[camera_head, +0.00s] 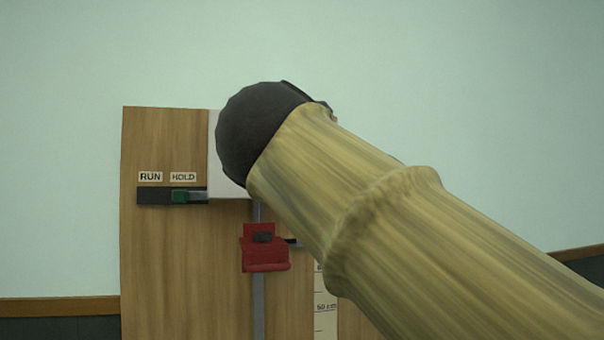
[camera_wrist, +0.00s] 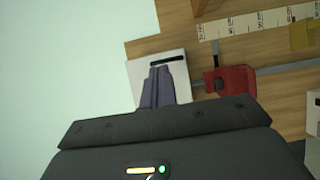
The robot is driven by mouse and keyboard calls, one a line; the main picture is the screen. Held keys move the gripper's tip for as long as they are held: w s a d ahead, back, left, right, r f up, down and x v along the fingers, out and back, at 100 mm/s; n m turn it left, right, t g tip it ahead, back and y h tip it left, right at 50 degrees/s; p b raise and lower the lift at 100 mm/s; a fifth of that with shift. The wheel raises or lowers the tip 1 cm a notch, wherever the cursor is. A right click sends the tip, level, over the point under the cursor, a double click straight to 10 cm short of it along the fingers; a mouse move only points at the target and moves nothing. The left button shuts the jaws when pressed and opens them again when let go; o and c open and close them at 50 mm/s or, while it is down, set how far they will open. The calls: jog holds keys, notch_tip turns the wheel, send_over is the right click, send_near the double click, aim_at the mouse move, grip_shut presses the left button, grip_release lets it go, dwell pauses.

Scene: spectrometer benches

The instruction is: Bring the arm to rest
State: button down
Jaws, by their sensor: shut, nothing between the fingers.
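My gripper (camera_wrist: 161,70) shows in the wrist view with its two grey-purple fingers together and nothing between them. Its tips overlap a white box (camera_wrist: 135,72) with a black slot, on a wooden board (camera_wrist: 160,45); I cannot tell whether they touch it. In the head view my arm (camera_head: 400,240) reaches from the lower right to the middle, ending in a dark rounded joint. The gripper is hidden there.
The upright board (camera_head: 160,260) carries a RUN/HOLD slider with a green knob (camera_head: 183,197) under HOLD. A red carriage (camera_head: 265,257) sits on a grey vertical rail (camera_head: 258,305). A scale (camera_head: 325,318) stands right of it. Pale wall fills the left.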

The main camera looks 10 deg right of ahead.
jog(key=shift+w, duration=0.25)
jog(key=shift+s, duration=0.1)
jog(key=w+f+m+g+y+b, duration=0.1)
jog(key=w+f+g, duration=0.15)
jog(key=f, duration=0.85)
jog(key=w+f+g+y+b, duration=0.1)
jog(key=w+f+g+y, duration=0.15)
jog(key=f, duration=0.85)
jog(key=w+f+m+g, duration=0.15)
jog(key=w+f, duration=0.25)
jog(key=f, duration=0.8)
jog(key=s+d+f+m+g+y+b, duration=0.1)
jog(key=s+f, duration=0.4)
jog(key=f, duration=0.6)
jog(key=s+d+f+m+g+y+b, duration=0.1)
jog(key=s+d+f+m+g, duration=0.2)
jog(key=s+f+m, duration=0.3)
jog(key=s+d+f+m+g+y+b, duration=0.1)
jog(key=s+d+f+m+g, duration=0.2)
jog(key=f, duration=1.4)
jog(key=s+m, duration=0.1)
jog(key=s, duration=0.2)
